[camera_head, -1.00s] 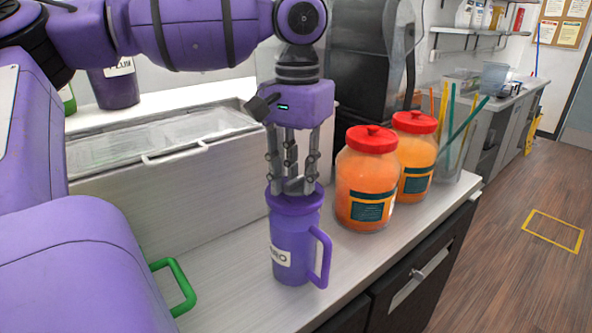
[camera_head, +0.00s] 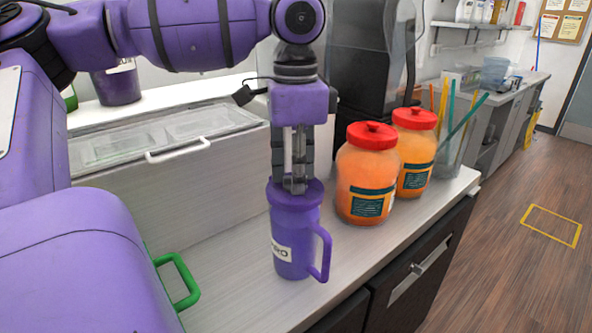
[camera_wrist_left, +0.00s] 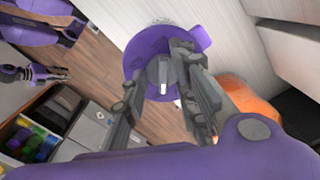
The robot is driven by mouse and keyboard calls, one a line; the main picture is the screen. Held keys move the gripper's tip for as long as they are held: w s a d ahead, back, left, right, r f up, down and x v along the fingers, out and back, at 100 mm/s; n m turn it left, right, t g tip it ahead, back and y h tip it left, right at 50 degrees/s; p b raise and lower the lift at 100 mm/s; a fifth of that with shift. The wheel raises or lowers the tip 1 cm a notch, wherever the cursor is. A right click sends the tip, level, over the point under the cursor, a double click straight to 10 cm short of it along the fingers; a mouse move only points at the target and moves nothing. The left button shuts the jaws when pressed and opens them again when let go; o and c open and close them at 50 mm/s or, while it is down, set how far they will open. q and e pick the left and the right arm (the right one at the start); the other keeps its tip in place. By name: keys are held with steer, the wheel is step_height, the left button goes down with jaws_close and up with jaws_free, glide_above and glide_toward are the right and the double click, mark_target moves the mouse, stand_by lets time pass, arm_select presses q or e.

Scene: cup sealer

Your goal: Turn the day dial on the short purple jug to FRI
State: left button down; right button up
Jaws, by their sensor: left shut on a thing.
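The short purple jug (camera_head: 294,238) stands upright on the counter, with a white label partly reading "RO" and its handle on the right. Its purple lid (camera_wrist_left: 133,63) shows from above in the left wrist view, with a grey dial knob (camera_wrist_left: 161,74) bearing a white pointer mark at its middle. My left gripper (camera_head: 296,186) points straight down over the lid and is shut on the dial knob. No day lettering is readable. A grey gripper on a purple arm, apparently my right gripper (camera_wrist_left: 30,74), shows small at the left wrist view's left edge, apart from the jug.
Two orange jars (camera_head: 364,180) with red lids stand right of the jug, near a clear straw holder (camera_head: 452,145). A metal bin with clear lids (camera_head: 160,140) lies behind. A green handle (camera_head: 181,281) shows beside my body. Another purple container (camera_head: 117,85) stands at back left.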

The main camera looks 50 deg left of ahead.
arm_select(q)
steer(key=shift+m, duration=0.6)
steer(key=c, duration=1.5)
jaws_free()
steer(key=shift+c, duration=0.2)
step_height(320, 180, up, 12)
steer(key=shift+s+f, duration=0.1)
